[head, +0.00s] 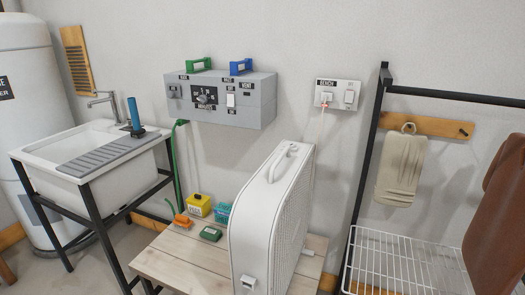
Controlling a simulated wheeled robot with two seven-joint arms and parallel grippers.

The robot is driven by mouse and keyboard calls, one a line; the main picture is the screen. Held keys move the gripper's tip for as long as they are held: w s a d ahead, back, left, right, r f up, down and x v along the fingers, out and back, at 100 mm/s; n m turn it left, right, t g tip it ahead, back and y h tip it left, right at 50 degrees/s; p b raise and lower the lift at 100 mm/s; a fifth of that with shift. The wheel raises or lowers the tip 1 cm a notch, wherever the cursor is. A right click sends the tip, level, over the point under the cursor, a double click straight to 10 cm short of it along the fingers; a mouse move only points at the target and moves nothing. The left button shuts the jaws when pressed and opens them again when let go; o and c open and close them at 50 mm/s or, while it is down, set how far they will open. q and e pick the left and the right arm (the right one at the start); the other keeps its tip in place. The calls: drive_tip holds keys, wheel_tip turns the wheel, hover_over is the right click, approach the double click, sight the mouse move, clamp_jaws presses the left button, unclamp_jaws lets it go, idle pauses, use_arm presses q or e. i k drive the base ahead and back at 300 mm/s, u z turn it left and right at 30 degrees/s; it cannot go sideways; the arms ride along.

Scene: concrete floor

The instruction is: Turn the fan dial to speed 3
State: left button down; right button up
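A white box fan (258,225) stands upright on a wooden table (170,262), seen at an angle, with its grille side facing right. I cannot make out a numbered speed dial on the fan. A grey control box (260,100) on the wall behind has a dark round knob (206,97) on a black plate; its markings are too small to read. Neither of my grippers is in view.
A yellow box (199,205), a teal box (222,212), a green item (211,234) and an orange item (182,220) lie left of the fan. A cord runs up to a wall outlet (327,98). A sink (95,150) stands left, a wire rack (410,265) right.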

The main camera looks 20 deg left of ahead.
sight(293, 147)
drive_tip(key=u, duration=0.35)
drive_tip(key=k, duration=0.9)
drive_tip(key=u, duration=1.35)
drive_tip(key=i, duration=1.35)
drive_tip(key=z, duration=0.65)
drive_tip(key=i, duration=1.05)
drive_tip(key=z, duration=1.15)
